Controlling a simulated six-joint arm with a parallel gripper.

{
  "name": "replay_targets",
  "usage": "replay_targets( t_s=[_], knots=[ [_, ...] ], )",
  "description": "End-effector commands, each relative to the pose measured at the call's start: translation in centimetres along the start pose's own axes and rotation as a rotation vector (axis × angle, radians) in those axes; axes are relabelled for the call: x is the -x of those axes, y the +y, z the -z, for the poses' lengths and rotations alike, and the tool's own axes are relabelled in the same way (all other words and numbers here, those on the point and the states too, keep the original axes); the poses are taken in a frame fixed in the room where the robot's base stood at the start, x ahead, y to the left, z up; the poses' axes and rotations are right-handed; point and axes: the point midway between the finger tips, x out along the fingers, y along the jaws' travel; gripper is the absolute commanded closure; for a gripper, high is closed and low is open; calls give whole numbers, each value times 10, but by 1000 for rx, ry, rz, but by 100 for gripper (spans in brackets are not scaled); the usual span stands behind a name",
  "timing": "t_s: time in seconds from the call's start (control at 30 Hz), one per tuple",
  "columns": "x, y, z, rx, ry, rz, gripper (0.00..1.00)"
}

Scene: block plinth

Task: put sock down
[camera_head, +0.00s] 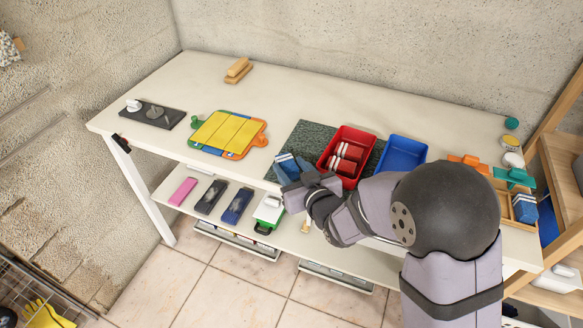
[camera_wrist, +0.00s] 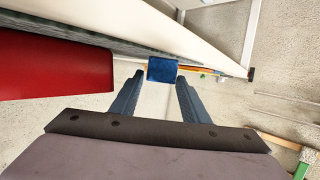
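A blue sock with white stripes (camera_head: 287,161) is at my gripper (camera_head: 293,170), by the front left corner of the dark green speckled mat (camera_head: 312,135). In the wrist view the sock shows as a blue block (camera_wrist: 162,70) between the tips of my two fingers (camera_wrist: 160,76). The fingers look shut on it, though a thin gap seems to show at the left tip. Whether the sock touches the mat is hard to tell. A red tray (camera_head: 373,139) on the mat holds red and white socks; its wall also shows in the wrist view (camera_wrist: 50,70).
A blue tray (camera_head: 402,154) beside the red one looks empty. A yellow board with an orange edge (camera_head: 228,134) and a dark slab (camera_head: 153,115) lie to the left. My arm hides the table's front right part. The back of the table is mostly clear.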

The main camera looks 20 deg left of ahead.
Motion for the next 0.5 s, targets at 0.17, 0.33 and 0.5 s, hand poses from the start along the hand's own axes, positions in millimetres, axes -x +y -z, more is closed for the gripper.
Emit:
replay_targets(
  t_s=[0.17, 0.33, 0.5],
  knots=[
    [0, 0, 0, 0, 0, 0, 58],
    [1, 0, 4, 0, 0, 0, 58],
    [15, 0, 4, 0, 1, -1, 58]
  ],
)
